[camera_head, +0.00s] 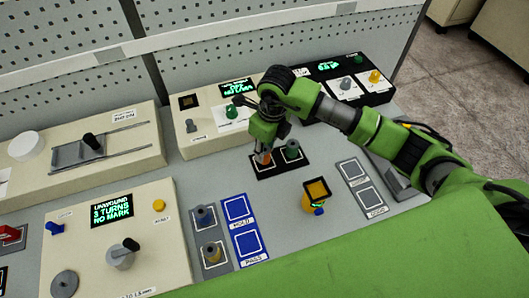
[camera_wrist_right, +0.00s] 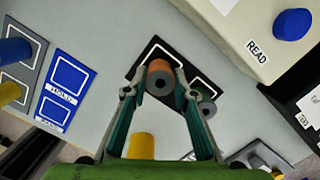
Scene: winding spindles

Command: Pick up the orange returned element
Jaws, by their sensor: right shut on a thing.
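The orange returned element (camera_head: 265,158) stands upright on a black pad (camera_head: 262,172) with white outlined squares, in its left square. In the wrist view the orange element (camera_wrist_right: 159,74) shows its dark ringed top between my fingers. My right gripper (camera_head: 263,147) points down over it and is shut on it; its two fingers (camera_wrist_right: 157,92) stand on either side in the wrist view. Part of the element is hidden by the gripper in the head view. A dark green element (camera_head: 292,151) stands in the pad's right square, close beside. My left gripper is not in view.
A cream console (camera_head: 205,140) stands behind. Grey outlined pads (camera_head: 371,200) are at right.

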